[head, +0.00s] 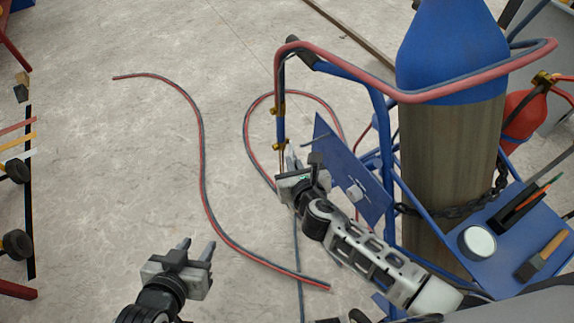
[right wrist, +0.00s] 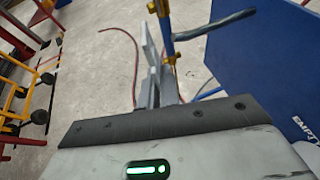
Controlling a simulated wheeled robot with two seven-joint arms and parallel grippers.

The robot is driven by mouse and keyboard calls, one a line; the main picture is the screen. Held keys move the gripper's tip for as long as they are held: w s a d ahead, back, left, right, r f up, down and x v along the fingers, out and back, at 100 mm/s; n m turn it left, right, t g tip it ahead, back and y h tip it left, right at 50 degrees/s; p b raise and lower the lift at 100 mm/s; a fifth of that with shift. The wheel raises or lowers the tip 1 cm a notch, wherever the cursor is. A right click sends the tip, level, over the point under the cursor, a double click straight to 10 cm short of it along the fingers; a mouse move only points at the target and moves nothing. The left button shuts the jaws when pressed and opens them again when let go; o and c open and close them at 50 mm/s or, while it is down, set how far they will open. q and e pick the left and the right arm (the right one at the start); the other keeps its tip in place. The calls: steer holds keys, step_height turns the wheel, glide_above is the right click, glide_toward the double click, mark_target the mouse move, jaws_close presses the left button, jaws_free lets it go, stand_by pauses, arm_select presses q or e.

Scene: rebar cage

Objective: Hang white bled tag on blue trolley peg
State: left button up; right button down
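My right gripper (head: 293,163) is at the left edge of a blue panel on the blue trolley (head: 384,140), close to an upright blue post with brass fittings. In the right wrist view its fingers (right wrist: 158,85) point toward this post (right wrist: 168,45) and look close together. A pale strip (right wrist: 147,45) shows at the fingers; I cannot tell whether it is a fingertip or the white tag. I cannot clearly make out the tag or the peg. My left gripper (head: 197,248) is open and empty over the floor at the lower left.
The blue panel (head: 350,172) also fills the right of the wrist view (right wrist: 270,80). A blue-topped cylinder (head: 450,150) stands on the trolley. A red and dark hose (head: 203,170) lies on the floor. A blue shelf (head: 500,262) holds a tin (head: 477,242) and a brush (head: 540,257).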

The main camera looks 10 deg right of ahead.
steer(key=shift+w+d+f, duration=0.1)
steer(key=shift+w+d, duration=0.25)
steer(key=shift+d, duration=0.45)
steer(key=shift+w+d+f, duration=0.15)
steer(key=shift+w+d, duration=0.15)
steer(key=shift+d, duration=0.45)
steer(key=shift+w+d+f, duration=0.1)
steer(key=shift+w+d, duration=0.25)
steer(key=shift+d, duration=0.45)
steer(key=c, duration=1.6)
jaws_free()
steer(key=shift+o, duration=0.2)
steer(key=p+v, duration=0.1)
steer(key=v, duration=1.5)
steer(key=shift+p, duration=0.3)
